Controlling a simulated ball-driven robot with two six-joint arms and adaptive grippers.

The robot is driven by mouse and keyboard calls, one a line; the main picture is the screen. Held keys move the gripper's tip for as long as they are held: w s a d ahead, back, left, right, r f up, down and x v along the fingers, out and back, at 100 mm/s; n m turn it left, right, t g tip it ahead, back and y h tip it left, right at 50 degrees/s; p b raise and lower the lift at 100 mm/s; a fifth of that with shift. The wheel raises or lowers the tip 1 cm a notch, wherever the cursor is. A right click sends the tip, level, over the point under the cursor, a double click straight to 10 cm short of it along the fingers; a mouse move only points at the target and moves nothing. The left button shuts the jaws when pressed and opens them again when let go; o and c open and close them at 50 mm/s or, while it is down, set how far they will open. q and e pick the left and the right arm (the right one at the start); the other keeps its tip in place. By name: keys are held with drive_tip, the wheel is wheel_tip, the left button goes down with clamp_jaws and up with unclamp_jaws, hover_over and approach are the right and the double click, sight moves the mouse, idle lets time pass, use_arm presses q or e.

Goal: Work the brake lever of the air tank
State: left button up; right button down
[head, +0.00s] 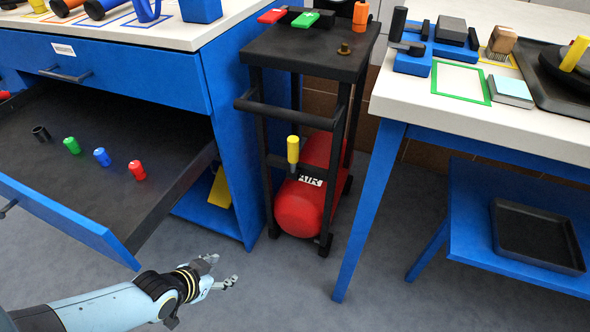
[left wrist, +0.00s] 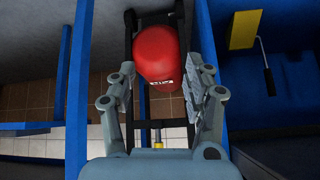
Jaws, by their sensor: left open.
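The red air tank (head: 305,195) lies on the lower part of a black cart (head: 305,55). Its brake lever has a yellow handle (head: 293,150), which stands upright at the tank's near left, below the cart's push bar. My left gripper (head: 224,270) is open and empty, low over the floor, in front and to the left of the tank, apart from it. In the left wrist view the tank (left wrist: 160,55) shows between and beyond the open fingers (left wrist: 163,80). A bit of yellow (left wrist: 158,145) shows just above my gripper's body there. My right gripper is out of view.
An open drawer (head: 110,170) with several small coloured pieces juts out left of the cart. A blue table leg (head: 368,210) stands to its right. A black tray (head: 538,235) lies on the right lower shelf. The floor (head: 310,290) before the cart is clear.

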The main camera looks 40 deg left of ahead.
use_arm(q)
drive_tip(key=w+a+r+t+b, duration=0.1)
drive_tip(key=w+t+b, duration=0.15)
drive_tip(key=w, duration=0.35)
drive_tip(key=w+r+t+b, duration=0.2)
drive_tip(key=w+b, duration=0.2)
drive_tip(key=w, duration=0.2)
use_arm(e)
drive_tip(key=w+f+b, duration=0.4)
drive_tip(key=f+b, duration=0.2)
use_arm(q)
drive_tip(key=t+b, duration=0.2)
drive_tip(key=t, duration=0.4)
approach(290, 153)
drive_tip(key=w, duration=0.1)
drive_tip(key=w+b, duration=0.1)
drive_tip(key=w, duration=0.2)
drive_tip(key=w+b, duration=0.1)
drive_tip(key=w, duration=0.5)
drive_tip(key=shift+a+b, duration=0.3)
drive_tip(key=shift+b, duration=0.1)
drive_tip(key=shift+w+r, duration=0.15)
drive_tip(key=shift+w, duration=0.5)
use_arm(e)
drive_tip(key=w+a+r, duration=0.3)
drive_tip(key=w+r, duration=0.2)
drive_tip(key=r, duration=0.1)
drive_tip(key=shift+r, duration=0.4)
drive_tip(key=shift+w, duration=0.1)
